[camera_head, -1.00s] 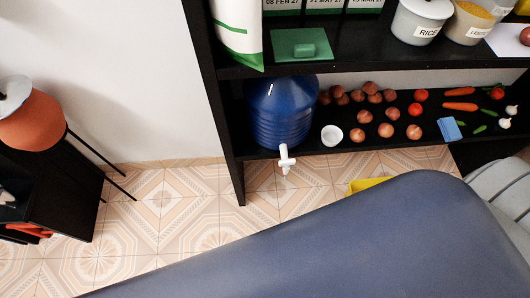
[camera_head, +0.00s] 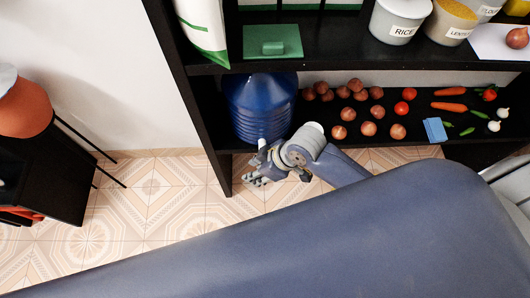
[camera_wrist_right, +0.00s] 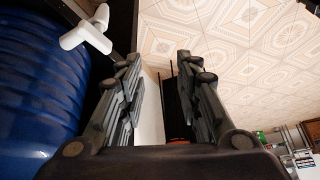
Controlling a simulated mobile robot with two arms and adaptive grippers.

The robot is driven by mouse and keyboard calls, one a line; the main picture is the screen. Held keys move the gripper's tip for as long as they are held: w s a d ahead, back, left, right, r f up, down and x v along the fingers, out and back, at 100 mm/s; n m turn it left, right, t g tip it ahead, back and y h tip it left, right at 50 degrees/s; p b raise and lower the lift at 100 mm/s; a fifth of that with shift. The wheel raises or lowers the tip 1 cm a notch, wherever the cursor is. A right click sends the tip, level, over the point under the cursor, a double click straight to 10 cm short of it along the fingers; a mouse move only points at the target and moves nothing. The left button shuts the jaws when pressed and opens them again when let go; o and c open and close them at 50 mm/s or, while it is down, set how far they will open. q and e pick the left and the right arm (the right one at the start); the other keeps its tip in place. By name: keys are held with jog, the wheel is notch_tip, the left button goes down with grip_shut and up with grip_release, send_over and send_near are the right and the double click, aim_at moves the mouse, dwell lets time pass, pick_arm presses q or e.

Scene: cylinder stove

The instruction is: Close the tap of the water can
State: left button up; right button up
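The blue ribbed water can (camera_head: 260,105) stands on the lower shelf at its left end. Its white tap (camera_head: 262,145) sticks out at the front, partly hidden by my right gripper. In the right wrist view the tap (camera_wrist_right: 88,32) shows at upper left, beside the blue can wall (camera_wrist_right: 40,90). My right gripper (camera_head: 257,180) is just in front of and below the tap. In the right wrist view its fingers (camera_wrist_right: 160,72) are spread apart with nothing between them, and the tap lies outside the left finger, apart from it. My left gripper is not in view.
The black shelf (camera_head: 215,135) has an upright post left of the can. Onions (camera_head: 350,92), carrots and other vegetables lie right of it. A green box (camera_head: 272,42) sits above. A dark stand with an orange pot (camera_head: 25,105) is at left. Tiled floor (camera_head: 130,205) is clear between.

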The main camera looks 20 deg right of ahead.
jog(key=w+d+r+n+g, duration=0.2)
jog(key=w+d+n, duration=0.45)
jog(key=d, duration=0.25)
jog(key=shift+m, duration=0.55)
jog(key=x, duration=1)
jog(key=shift+f, duration=0.1)
grip_shut()
jog(key=shift+p, duration=0.3)
